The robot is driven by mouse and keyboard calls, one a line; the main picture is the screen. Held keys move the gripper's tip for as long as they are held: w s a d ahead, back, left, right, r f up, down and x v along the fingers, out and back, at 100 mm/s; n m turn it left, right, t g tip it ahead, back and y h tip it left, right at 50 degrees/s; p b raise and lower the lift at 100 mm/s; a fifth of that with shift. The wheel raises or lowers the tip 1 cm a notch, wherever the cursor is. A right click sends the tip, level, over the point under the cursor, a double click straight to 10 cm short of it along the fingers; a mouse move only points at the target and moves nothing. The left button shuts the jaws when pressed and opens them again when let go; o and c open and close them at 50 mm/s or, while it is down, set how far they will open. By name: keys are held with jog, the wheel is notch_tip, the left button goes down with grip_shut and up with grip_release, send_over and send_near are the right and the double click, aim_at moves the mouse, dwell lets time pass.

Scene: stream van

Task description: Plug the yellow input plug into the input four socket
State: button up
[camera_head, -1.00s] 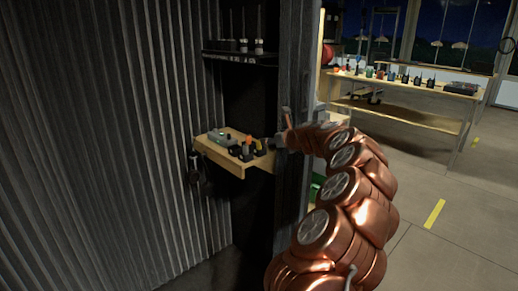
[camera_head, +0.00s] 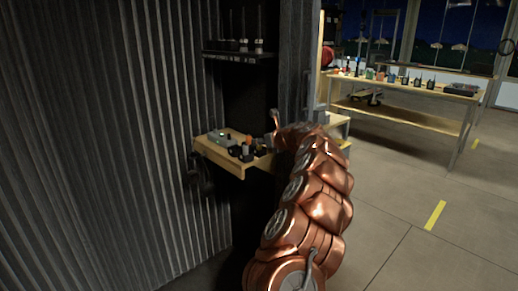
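A small wooden shelf (camera_head: 222,158) on the corrugated wall holds a grey box (camera_head: 217,138) with a green light, an orange-topped piece (camera_head: 248,140) and several small dark pieces (camera_head: 246,152). I cannot make out the yellow plug or read any socket label, so the input four socket cannot be told apart. My copper arm comes up from the bottom and ends at the shelf's right side. My gripper (camera_head: 269,142) is small and dark there, close to the pieces at the shelf's right end. Its fingers are too small and dark to show whether they are open or hold anything.
A dark upper shelf (camera_head: 240,58) with several upright antenna-like pieces hangs above. A dark post (camera_head: 298,65) stands just behind my arm. A dark coiled thing (camera_head: 202,175) hangs below the shelf's left end. A long table (camera_head: 400,88) with several handsets stands back right; open floor lies before it.

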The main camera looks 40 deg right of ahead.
jog(key=shift+x, duration=1.5)
jog(key=shift+c, duration=0.2)
grip_shut()
